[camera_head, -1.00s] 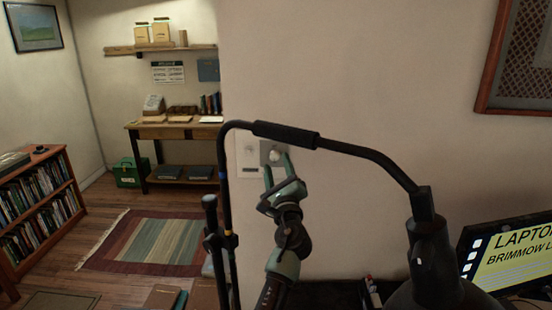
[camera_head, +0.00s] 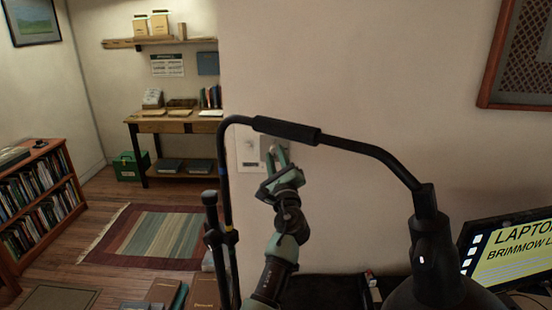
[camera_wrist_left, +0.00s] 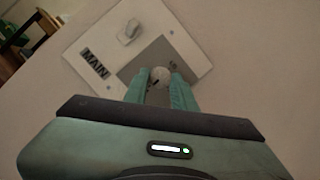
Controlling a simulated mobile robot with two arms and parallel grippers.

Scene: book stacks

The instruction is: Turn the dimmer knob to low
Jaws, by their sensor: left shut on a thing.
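A pale wall plate (camera_head: 247,152) is on the wall behind the lamp arm. In the left wrist view the plate (camera_wrist_left: 185,50) looks tilted and has a grey panel, a "MAIN" label and a small pale switch (camera_wrist_left: 129,32). The round whitish dimmer knob (camera_wrist_left: 160,74) is on the grey panel. My left gripper (camera_head: 275,152) reaches up to the plate. In the left wrist view its two green fingers (camera_wrist_left: 159,87) are shut on the knob, one on each side. The fingers partly hide the knob and panel. My right gripper is not in view.
A black lamp (camera_head: 432,245) with a long bent arm (camera_head: 350,147) stands close in front, its arm crossing above my gripper. A laptop (camera_head: 505,250) is at the right. A bookcase (camera_head: 40,200), rug (camera_head: 160,235) and wooden table (camera_head: 175,127) are at the left.

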